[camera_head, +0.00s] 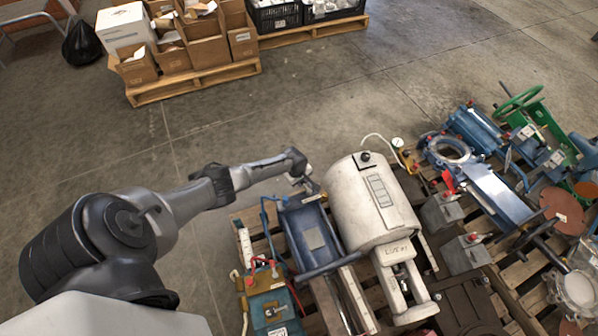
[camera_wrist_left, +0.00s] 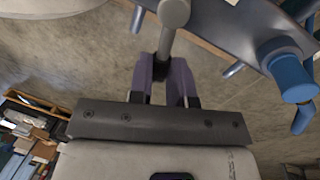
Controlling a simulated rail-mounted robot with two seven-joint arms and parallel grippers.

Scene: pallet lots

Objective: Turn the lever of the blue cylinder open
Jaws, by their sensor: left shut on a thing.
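The blue cylinder (camera_head: 312,238) lies on a wooden pallet, left of a large white tank. Its blue end fitting appears to be the one at the right of the wrist view (camera_wrist_left: 288,72). My left gripper (camera_head: 302,181) reaches over the far end of the blue cylinder. In the left wrist view its two purple fingers (camera_wrist_left: 163,78) are shut on a grey rod-like lever (camera_wrist_left: 170,30) with a rounded end. The lever is too small to make out clearly in the head view. My right gripper is in no view.
The white tank (camera_head: 372,205) stands close on the right. A teal box (camera_head: 272,312) with red fittings sits at the near left. Blue and green machine parts crowd the pallets at right. Open floor (camera_head: 190,140) lies on the left, with a pallet of cardboard boxes (camera_head: 195,45) behind.

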